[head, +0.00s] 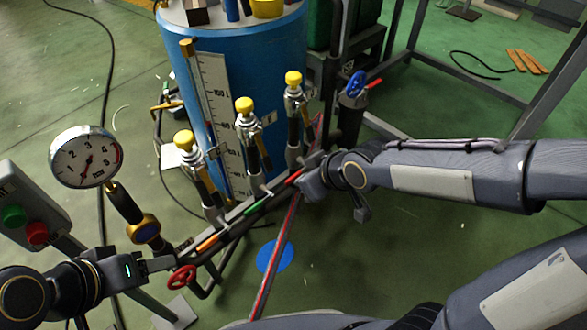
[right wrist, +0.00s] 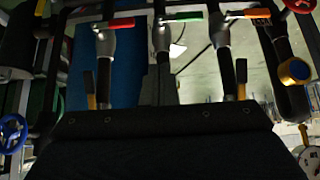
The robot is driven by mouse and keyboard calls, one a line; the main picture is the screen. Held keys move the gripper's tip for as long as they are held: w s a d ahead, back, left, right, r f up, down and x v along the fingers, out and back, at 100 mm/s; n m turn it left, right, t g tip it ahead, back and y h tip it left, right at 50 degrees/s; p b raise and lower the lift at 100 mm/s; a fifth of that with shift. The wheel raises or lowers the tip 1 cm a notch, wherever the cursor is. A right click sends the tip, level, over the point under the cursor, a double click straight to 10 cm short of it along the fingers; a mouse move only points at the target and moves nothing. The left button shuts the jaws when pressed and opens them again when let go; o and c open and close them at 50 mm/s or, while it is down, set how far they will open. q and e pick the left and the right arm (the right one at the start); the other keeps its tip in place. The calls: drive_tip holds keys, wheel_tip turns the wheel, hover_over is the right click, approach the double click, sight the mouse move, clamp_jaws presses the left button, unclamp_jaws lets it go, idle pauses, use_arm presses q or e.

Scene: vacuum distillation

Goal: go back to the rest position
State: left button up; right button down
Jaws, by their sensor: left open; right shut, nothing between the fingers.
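My left gripper (head: 160,264) is at the lower left in the head view, open, beside the red handwheel (head: 182,277) at the near end of the pipe manifold. I see nothing held in it. My right arm comes in from the right. Its gripper (head: 312,185) is shut and empty, close to the red lever (head: 293,178) at the manifold's far end; whether they touch is unclear. The green lever (head: 255,207) and orange lever (head: 207,243) follow along the pipe. In the right wrist view the red (right wrist: 113,24), green (right wrist: 182,17) and orange (right wrist: 247,14) levers line the top.
A blue tank (head: 290,60) stands behind yellow-capped valves (head: 245,105). A pressure gauge (head: 85,157) and a button box (head: 28,222) are at the left. A blue handwheel (head: 355,84) stands behind my right arm.

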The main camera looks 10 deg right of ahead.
drive_tip(key=s+d+r+m, duration=0.35)
drive_tip(key=s+d, duration=0.25)
drive_tip(key=s, duration=0.2)
drive_tip(key=s+d+r+m, duration=0.2)
drive_tip(key=s+d+m, duration=0.35)
drive_tip(key=s, duration=0.35)
wheel_tip(320, 180, up, 28)
drive_tip(key=p, duration=2.9)
drive_tip(key=shift+g+h, duration=0.4)
drive_tip(key=shift+s+d, duration=0.1)
